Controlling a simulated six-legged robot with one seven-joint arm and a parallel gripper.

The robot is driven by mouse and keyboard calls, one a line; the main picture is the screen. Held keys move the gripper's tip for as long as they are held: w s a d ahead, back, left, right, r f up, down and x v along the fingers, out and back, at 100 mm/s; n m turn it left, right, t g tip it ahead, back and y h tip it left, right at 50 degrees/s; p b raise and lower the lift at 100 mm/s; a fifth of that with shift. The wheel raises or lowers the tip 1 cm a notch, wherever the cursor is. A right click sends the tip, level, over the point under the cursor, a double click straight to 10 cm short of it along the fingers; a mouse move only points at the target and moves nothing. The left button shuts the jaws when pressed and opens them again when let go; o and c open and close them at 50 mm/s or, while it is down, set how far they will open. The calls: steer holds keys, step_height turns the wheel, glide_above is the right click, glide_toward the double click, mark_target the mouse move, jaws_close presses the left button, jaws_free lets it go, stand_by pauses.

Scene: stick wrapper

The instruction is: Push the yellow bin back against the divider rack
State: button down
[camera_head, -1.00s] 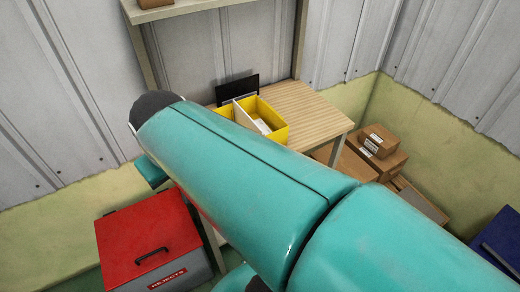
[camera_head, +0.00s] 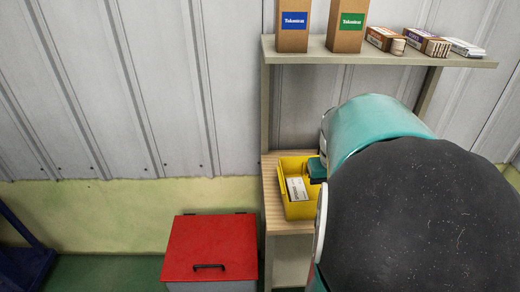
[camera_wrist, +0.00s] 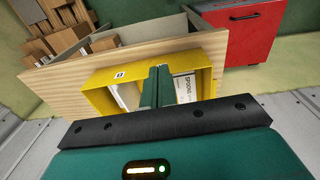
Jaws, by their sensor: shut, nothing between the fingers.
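The yellow bin (camera_head: 299,210) sits on the light wooden table, with a white printed box (camera_head: 297,189) inside. In the wrist view the bin (camera_wrist: 118,75) shows a small white label on its wall, and the white box (camera_wrist: 184,86) lies partly behind my fingers. My gripper (camera_wrist: 158,68) is shut and empty, its fingers overlapping the bin's opening. In the head view my gripper (camera_head: 316,169) shows at the bin's right side, partly hidden by my arm. I cannot tell whether it touches the bin. The divider rack cannot be made out in either current view.
A wooden shelf (camera_head: 390,58) with several cartons stands above the wooden table (camera_wrist: 215,50). A red-lidded box (camera_head: 210,248) stands on the floor left of the table. Cardboard boxes (camera_wrist: 65,35) lie beyond the table in the wrist view. My arm covers the head view's right side.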

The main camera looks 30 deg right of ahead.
steer(key=s+d+f, duration=0.2)
steer(key=s+d, duration=0.1)
steer(key=d, duration=0.1)
steer(key=shift+m+y, duration=0.4)
steer(key=w+f, duration=0.1)
steer(key=f, duration=0.2)
steer(key=d+f, duration=0.1)
steer(key=f, duration=0.2)
steer(key=w+d+f, duration=0.1)
steer(key=f, duration=0.2)
steer(key=shift+w+d+f, duration=0.1)
steer(key=shift+w+f, duration=0.25)
steer(key=shift+w+d, duration=0.25)
steer(key=shift+w, duration=0.15)
steer(key=shift+w+d, duration=0.55)
steer(key=shift+w, duration=0.35)
steer(key=shift+w+d, duration=0.55)
steer(key=shift+w, duration=0.3)
steer(key=shift+s+a, duration=0.1)
